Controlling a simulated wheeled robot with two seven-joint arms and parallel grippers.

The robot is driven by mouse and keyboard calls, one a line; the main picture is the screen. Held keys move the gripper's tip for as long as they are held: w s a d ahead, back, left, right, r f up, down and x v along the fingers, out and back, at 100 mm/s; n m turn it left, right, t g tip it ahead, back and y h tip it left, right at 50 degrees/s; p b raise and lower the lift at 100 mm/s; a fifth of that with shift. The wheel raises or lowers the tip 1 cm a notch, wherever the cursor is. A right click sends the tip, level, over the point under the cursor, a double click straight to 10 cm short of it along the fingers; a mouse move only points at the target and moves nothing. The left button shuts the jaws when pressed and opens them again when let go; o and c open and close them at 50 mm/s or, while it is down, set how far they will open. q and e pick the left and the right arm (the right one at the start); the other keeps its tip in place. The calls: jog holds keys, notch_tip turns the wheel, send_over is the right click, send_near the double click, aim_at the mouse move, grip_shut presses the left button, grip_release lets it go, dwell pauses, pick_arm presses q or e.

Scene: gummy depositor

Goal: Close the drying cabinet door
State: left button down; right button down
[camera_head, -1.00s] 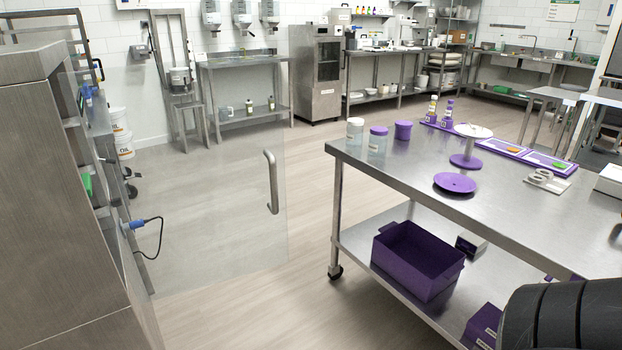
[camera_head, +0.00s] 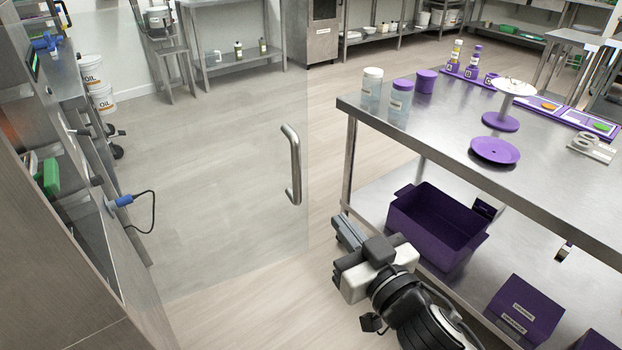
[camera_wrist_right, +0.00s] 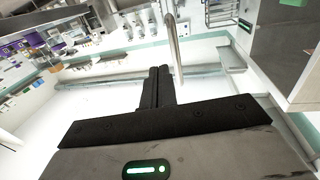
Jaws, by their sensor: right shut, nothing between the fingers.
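The drying cabinet door (camera_head: 215,215) is a clear glass panel standing open, reaching out from the steel cabinet (camera_head: 40,255) at the left of the head view. Its upright metal handle (camera_head: 292,165) is near the panel's free edge. My right gripper (camera_head: 343,228) is shut and empty, below and to the right of the handle in the head view, apart from it. In the right wrist view the shut fingers (camera_wrist_right: 161,70) show just left of the handle (camera_wrist_right: 175,45); the depth gap is hard to judge. My left gripper is not in view.
A steel table (camera_head: 385,128) stands right of my right arm, with jars and purple items on top. A purple bin (camera_head: 435,225) is on its lower shelf. A blue plug with a black cable (camera_head: 125,200) is behind the glass. The floor between door and table is clear.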

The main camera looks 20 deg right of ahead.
jog(key=w+a+p, duration=0.1)
jog(key=w+a, duration=0.1)
jog(key=w, duration=1.1)
jog(key=shift+w+p, duration=0.15)
jog(key=shift+p, duration=0.15)
